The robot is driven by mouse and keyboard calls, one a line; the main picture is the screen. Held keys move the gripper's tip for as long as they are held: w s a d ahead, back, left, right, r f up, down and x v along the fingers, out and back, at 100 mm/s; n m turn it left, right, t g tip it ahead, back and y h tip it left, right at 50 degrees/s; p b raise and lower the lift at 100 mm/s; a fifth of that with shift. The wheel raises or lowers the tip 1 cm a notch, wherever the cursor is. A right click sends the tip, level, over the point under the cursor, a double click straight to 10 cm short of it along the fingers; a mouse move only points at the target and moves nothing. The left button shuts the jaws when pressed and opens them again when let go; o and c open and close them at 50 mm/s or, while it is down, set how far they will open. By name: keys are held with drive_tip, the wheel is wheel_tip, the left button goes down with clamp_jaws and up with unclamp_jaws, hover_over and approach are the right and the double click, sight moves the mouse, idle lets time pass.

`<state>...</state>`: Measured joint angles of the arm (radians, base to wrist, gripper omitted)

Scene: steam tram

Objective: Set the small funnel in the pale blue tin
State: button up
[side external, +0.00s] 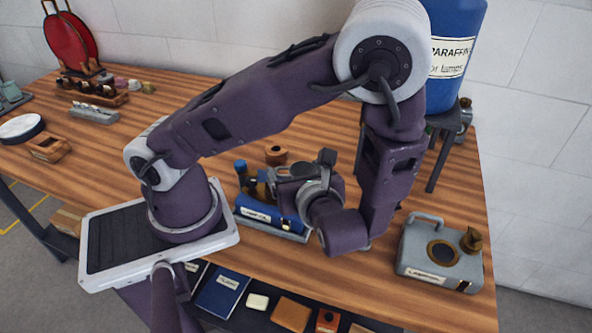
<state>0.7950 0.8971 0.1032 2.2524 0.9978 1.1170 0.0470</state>
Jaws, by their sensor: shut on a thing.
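My gripper (284,181) is low over the middle of the table, pointing left, above and behind a dark blue container. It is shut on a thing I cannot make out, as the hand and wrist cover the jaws. A small brass, funnel-like piece (471,240) sits at the top right of a pale grey can (416,254) with a handle and a label, at the table's right front. I cannot tell whether this can is the pale blue tin, or whether that piece is the small funnel.
The labelled dark blue container (262,214) lies close below my gripper. A blue-capped bottle (241,168) and a round wooden piece (276,155) are near it. A large blue paraffin drum (452,75) stands on a dark stand at the back right.

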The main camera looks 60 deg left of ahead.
drive_tip(key=shift+d+f, duration=0.15)
drive_tip(key=shift+f, duration=0.4)
drive_tip(key=o, duration=1.3)
drive_tip(key=shift+v, duration=1.55)
drive_tip(key=shift+s+d+r, duration=0.15)
drive_tip(key=shift+d+r, duration=0.65)
drive_tip(key=shift+r, duration=0.15)
drive_tip(key=shift+r, duration=0.1)
